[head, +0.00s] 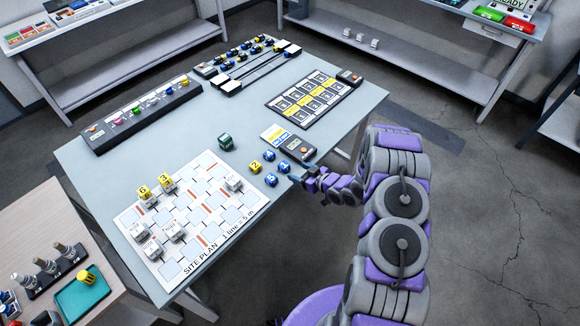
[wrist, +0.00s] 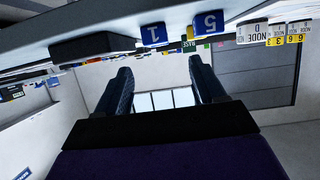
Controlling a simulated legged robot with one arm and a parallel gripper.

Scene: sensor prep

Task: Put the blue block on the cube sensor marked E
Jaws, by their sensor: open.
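Three blue blocks stand on the table in the head view: block 4 (head: 269,155), block 1 (head: 284,167) and block 5 (head: 271,180). Blocks 1 (wrist: 154,35) and 5 (wrist: 208,23) also show in the wrist view, which looks upside down. My gripper (head: 301,177) is open and empty, just right of blocks 1 and 5; its fingers (wrist: 160,70) show apart in the wrist view. Several white cube sensors stand on the site plan (head: 200,258), one (head: 234,185) at its right and one (head: 175,232) nearer the front. I cannot read an E on any.
A yellow block 2 (head: 255,167) stands beside the blue blocks, and a green cube (head: 226,141) behind. Yellow blocks 6 (head: 144,191) and 3 (head: 165,181) sit on two sensors. A dark button box (head: 296,149) lies behind my gripper. The table's left middle is clear.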

